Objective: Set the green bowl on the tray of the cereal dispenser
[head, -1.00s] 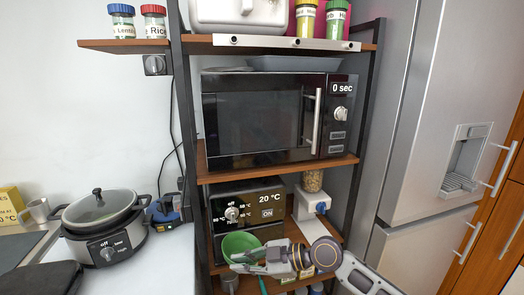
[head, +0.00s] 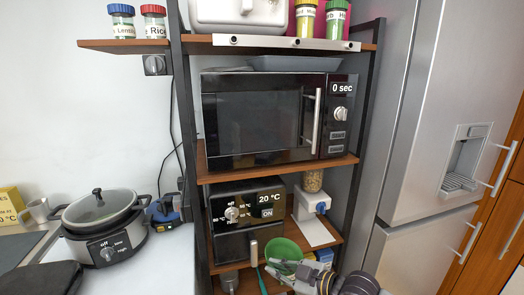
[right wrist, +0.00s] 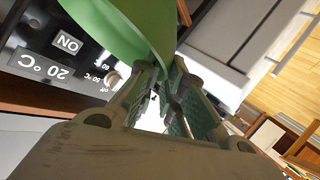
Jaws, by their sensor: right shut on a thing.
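The green bowl (head: 286,247) is in front of the lower shelf in the head view, at its right part. My right gripper (head: 296,272) is shut on the bowl's rim, reaching in from the lower right. The bowl also fills the upper left of the right wrist view (right wrist: 125,30), its rim between the fingers (right wrist: 168,78). The cereal dispenser (head: 312,203) stands on the shelf behind and to the right of the bowl. Its flat white tray (head: 317,233) juts forward and looks empty. The bowl appears apart from the tray. My left gripper is not in view.
A black oven (head: 240,206) stands left of the dispenser, with a handle at its front. A microwave (head: 265,120) is on the shelf above. The rack's black right post (head: 349,220) stands right of the dispenser. A fridge (head: 425,130) is further right.

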